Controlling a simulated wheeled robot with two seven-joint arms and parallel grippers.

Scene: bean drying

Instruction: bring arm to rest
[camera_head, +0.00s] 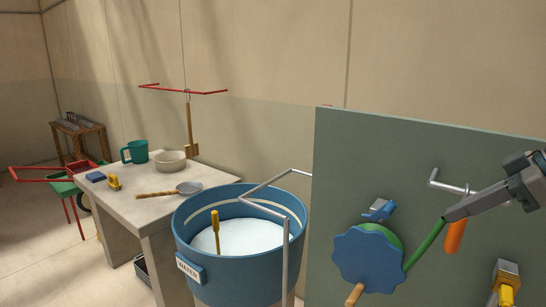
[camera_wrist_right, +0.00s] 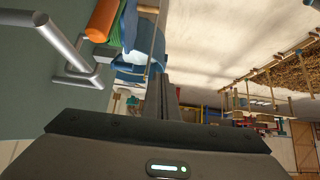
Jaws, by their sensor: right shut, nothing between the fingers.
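My right gripper (camera_head: 455,211) comes in from the right in the head view, in front of the grey-green panel (camera_head: 340,150). Its fingers are closed together with nothing between them. In the right wrist view the closed fingers (camera_wrist_right: 166,85) point up the picture. The fingertips appear beside the upper end of a green handle (camera_head: 425,243); I cannot tell whether they touch it. My left gripper is not in view.
On the panel are a bent metal peg (camera_head: 450,187), an orange handle (camera_head: 455,236) and a blue wavy-edged wheel (camera_head: 366,260). A blue water tub (camera_head: 240,275) stands left of it, beside a table (camera_head: 150,206) with a mug and bowl.

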